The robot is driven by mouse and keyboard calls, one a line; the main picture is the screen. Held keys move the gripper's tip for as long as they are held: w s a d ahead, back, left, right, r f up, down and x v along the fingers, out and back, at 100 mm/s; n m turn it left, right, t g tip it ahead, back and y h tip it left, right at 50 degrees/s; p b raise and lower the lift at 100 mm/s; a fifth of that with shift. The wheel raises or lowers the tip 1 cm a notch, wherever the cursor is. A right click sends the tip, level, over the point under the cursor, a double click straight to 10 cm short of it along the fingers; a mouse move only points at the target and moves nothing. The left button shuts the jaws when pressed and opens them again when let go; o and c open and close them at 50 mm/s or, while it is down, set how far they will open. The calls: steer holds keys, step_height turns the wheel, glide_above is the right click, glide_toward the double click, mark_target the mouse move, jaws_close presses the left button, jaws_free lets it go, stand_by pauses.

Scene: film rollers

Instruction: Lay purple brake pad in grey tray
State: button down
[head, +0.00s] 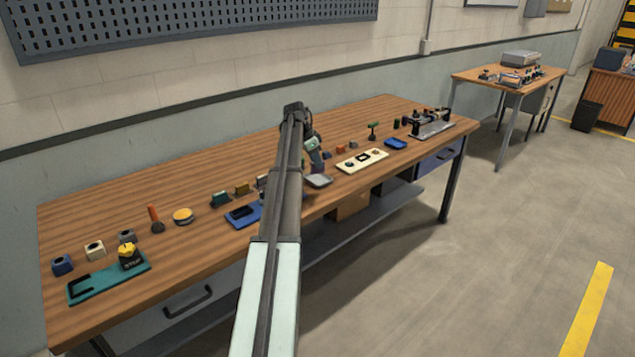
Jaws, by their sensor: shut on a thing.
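My arm reaches over the wooden bench, and my gripper (317,166) points down close to the grey tray (319,181). The grey tray is a small shallow dish near the bench's front edge, just right of my arm. My gripper is shut on a small dark purplish piece, which I take to be the purple brake pad; it is tiny here and its outline is hard to make out. It is just above or at the tray's back side; I cannot tell whether it touches. My arm hides part of the bench to the left of the tray.
A blue plate (243,215) lies left of my arm. A teal plate (108,279) with a yellow-topped block is at far left. The bench's back strip is mostly clear.

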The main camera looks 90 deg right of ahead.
steer(key=d+n+h, duration=0.1)
steer(key=d+n, duration=0.2)
steer(key=d, duration=0.6)
steer(key=shift+t, duration=0.3)
steer(key=shift+w+d+f, duration=0.1)
steer(key=shift+w+f, duration=0.05)
steer(key=shift+f, duration=2.2)
steer(key=shift+w+f, duration=0.1)
steer(key=shift+f, duration=2.2)
steer(key=shift+f, duration=0.1)
steer(key=c, duration=1)
jaws_free()
steer(key=v, duration=1.2)
